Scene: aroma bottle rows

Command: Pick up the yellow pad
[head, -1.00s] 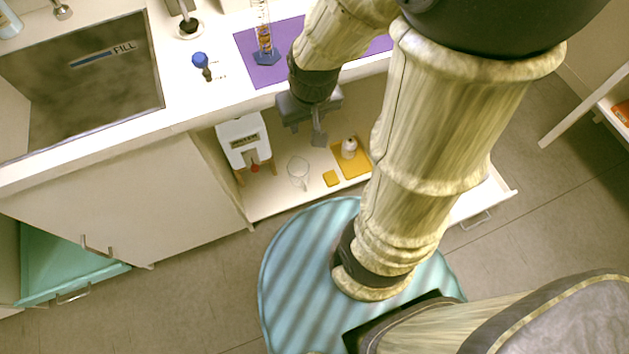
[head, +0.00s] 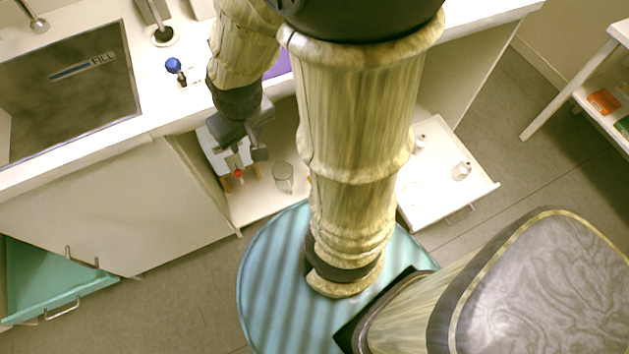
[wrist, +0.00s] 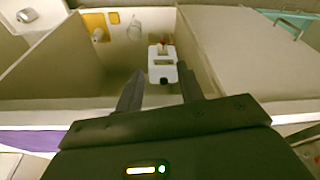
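The small yellow pad (wrist: 113,18) lies on the cabinet's shelf at the top of the wrist view, beside a larger yellow mat (wrist: 92,20) with a small white bottle (wrist: 99,35) on it. In the head view my arm hides nearly all of the pad and the mat. My gripper (head: 247,156) is at the cabinet opening, in front of the white dispenser. In the wrist view my gripper (wrist: 160,92) has its two fingers apart with nothing held. The pad is well beyond the fingertips, up and to the left.
An open drawer (head: 440,195) with small bottles juts out at the right.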

